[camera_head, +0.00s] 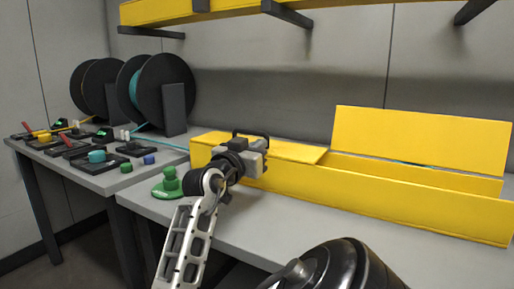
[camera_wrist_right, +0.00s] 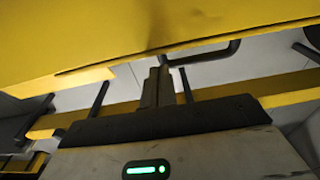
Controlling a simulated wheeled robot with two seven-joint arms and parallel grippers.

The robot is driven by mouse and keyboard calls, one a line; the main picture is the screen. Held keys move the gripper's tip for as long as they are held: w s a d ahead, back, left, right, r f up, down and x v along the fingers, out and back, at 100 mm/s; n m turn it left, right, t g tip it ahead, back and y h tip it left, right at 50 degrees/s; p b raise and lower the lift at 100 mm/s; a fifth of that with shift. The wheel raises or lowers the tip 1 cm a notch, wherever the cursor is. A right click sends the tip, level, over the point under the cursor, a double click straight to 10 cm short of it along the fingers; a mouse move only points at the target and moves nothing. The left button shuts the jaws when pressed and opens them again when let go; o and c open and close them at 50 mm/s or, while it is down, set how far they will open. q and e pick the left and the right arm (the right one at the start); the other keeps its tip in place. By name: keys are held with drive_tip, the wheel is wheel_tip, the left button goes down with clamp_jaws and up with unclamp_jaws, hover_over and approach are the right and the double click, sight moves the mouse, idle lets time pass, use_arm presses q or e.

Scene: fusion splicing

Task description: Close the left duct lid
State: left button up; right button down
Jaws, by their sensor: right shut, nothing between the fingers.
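The yellow left duct lid (camera_head: 296,150) lies roughly flat over the left part of the yellow duct (camera_head: 400,205) in the head view. My right gripper (camera_head: 258,150) is at this lid's left half, at the duct's front side, and hides part of both. In the right wrist view its shut, empty fingers (camera_wrist_right: 157,85) point at a large yellow surface (camera_wrist_right: 150,35). Whether they touch it I cannot tell. The right duct lid (camera_head: 420,138) stands upright and leaves its part of the duct open. My left gripper is not in view.
A green knobbed piece (camera_head: 169,184) stands left of the duct. Black spools (camera_head: 158,90) and small splicing devices (camera_head: 95,156) are on the left table. A yellow shelf duct (camera_head: 190,10) with dark brackets hangs above. The grey table front (camera_head: 430,240) is clear.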

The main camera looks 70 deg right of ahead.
drive_tip(key=shift+a, duration=0.1)
